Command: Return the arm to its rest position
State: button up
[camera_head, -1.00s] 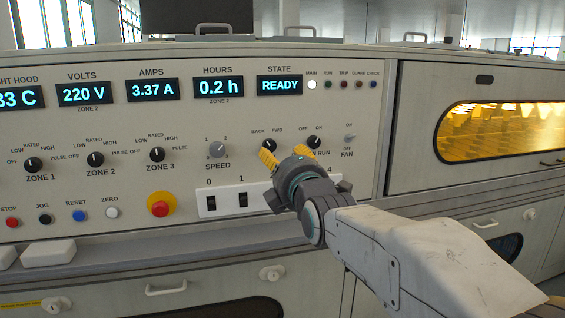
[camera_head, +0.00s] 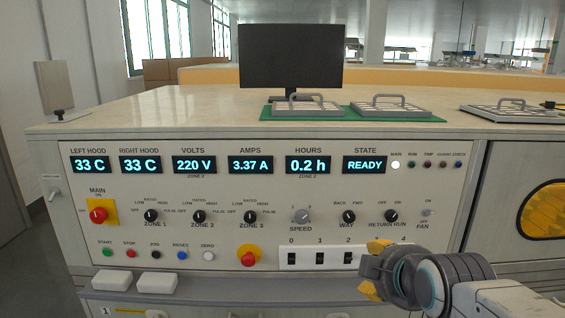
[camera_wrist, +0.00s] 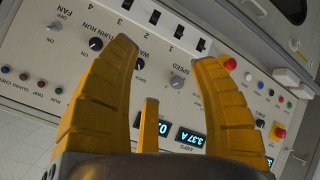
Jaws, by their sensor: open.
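My gripper (camera_head: 372,268) is at the lower right of the head view, in front of the numbered switch strip (camera_head: 300,258) on the control panel (camera_head: 120,229). Its yellow fingers are spread apart and empty. In the wrist view my gripper (camera_wrist: 165,65) is open, with panel knobs and switches showing between and around the fingers. No contact with the panel can be made out. The arm hides part of the strip's right end and the panel below it.
Red, green and other buttons and a red emergency knob (camera_head: 249,255) line the lower panel. Two pale blocks (camera_head: 156,282) sit on the ledge below. A monitor (camera_head: 291,56) and handled trays (camera_head: 391,107) stand on the top. A yellow window (camera_head: 545,222) is at right.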

jog(key=s+r+m+g+p, duration=0.3)
jog(key=s+r+m+p, duration=0.1)
jog(key=s+p, duration=0.5)
jog(key=s+r+m+g+p, duration=0.3)
jog(key=s+m+g+p, duration=0.1)
jog(key=s+p, duration=0.4)
jog(key=shift+s+r+m+p, duration=0.35)
jog(key=shift+s+m, duration=0.15)
jog(key=shift+s, duration=0.85)
jog(key=shift+a, duration=0.1)
